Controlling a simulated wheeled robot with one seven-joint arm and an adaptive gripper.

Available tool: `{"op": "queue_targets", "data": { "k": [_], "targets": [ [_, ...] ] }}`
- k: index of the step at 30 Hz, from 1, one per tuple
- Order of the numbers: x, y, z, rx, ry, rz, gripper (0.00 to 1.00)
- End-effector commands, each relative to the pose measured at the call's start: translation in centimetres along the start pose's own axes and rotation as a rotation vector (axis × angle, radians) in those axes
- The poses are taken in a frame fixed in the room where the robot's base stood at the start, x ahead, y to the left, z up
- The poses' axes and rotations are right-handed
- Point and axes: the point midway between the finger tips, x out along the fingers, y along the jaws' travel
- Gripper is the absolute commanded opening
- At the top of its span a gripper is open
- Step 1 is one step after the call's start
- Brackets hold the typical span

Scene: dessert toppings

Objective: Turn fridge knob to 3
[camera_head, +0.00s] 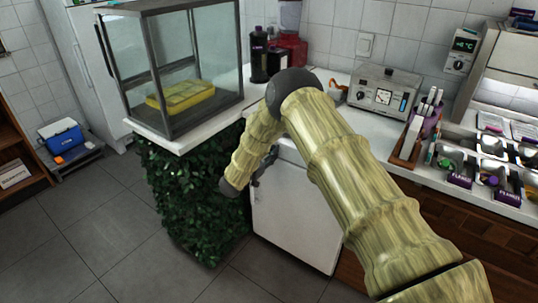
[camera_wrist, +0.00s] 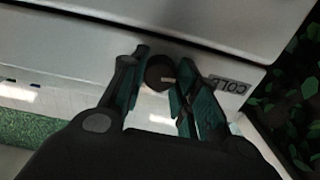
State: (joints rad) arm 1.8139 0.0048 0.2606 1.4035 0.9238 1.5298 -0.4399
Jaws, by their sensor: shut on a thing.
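The fridge knob (camera_wrist: 160,73) is a small dark round dial on the pale fridge front in the wrist view. A faint light mark shows on its face, too blurred to read. A label (camera_wrist: 229,84) reading "COLD", upside down, is beside it. My gripper (camera_wrist: 161,80) is shut on the knob, one finger on each side. In the head view the white fridge (camera_head: 295,215) stands under the counter. My gripper (camera_head: 262,172) is at its upper left, partly hidden by my arm, and the knob is hidden there.
A leafy green block (camera_head: 185,200) stands just left of the fridge, under a glass case (camera_head: 185,85) with a yellow block inside. The counter (camera_head: 375,125) above holds a metal appliance (camera_head: 384,90) and topping trays. The grey floor (camera_head: 100,230) at left front is clear.

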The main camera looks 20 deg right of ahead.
Motion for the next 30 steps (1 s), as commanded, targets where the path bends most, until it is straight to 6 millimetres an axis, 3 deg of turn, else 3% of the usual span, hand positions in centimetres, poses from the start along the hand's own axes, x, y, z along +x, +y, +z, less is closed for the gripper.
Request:
{"op": "queue_targets", "data": {
  "k": [8, 30],
  "targets": [
    [-0.03, -0.05, 0.28, 0.174, -0.001, 0.0, 0.07],
    [-0.03, 0.04, 0.46, 0.873, -0.002, 0.001, 0.07]
  ]
}}
